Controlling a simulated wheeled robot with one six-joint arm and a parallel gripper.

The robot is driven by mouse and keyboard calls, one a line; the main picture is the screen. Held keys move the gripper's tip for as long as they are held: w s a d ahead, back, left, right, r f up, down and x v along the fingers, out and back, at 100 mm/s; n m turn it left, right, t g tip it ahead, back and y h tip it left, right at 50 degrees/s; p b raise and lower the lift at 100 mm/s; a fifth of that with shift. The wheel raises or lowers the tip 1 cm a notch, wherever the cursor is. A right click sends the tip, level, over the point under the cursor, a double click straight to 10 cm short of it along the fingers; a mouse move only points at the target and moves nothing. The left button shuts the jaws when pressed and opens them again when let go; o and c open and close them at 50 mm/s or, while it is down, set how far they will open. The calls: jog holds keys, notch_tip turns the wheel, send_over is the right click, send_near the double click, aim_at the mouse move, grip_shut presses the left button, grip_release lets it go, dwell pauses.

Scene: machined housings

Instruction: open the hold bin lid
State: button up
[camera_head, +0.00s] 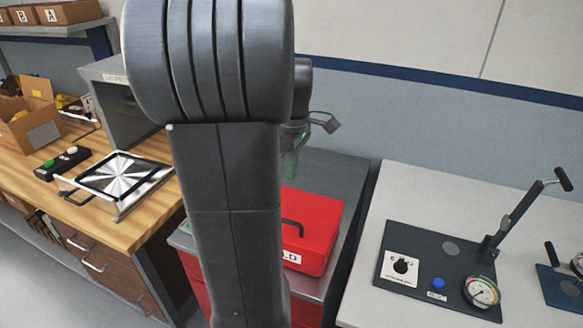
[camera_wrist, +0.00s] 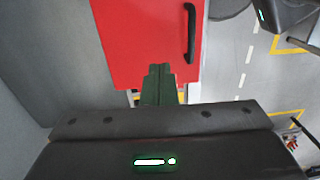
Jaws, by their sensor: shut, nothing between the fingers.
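The hold bin (camera_head: 318,222) is a red box with a black handle on its lid and a white label ending in "LD". Its lid looks closed; my arm hides its left part. In the wrist view the red lid (camera_wrist: 135,40) fills the top middle, with the black handle (camera_wrist: 190,33) near its right edge. My gripper (camera_wrist: 158,72) is shut and empty, its fingertips overlapping the lid's near edge in the picture, apart from the handle.
The bin stands on a grey cabinet top (camera_head: 345,180). Right is a pale table with a dark lever fixture (camera_head: 440,270) and gauge. Left is a wooden bench (camera_head: 115,225) with a metal tray (camera_head: 118,180), a button box (camera_head: 62,163) and cardboard boxes (camera_head: 35,120).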

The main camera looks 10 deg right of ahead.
jog(key=o, duration=0.6)
jog(key=r, duration=1.3)
jog(key=shift+w+d+r, duration=0.25)
jog(key=shift+w+r, duration=0.05)
jog(key=shift+r, duration=0.1)
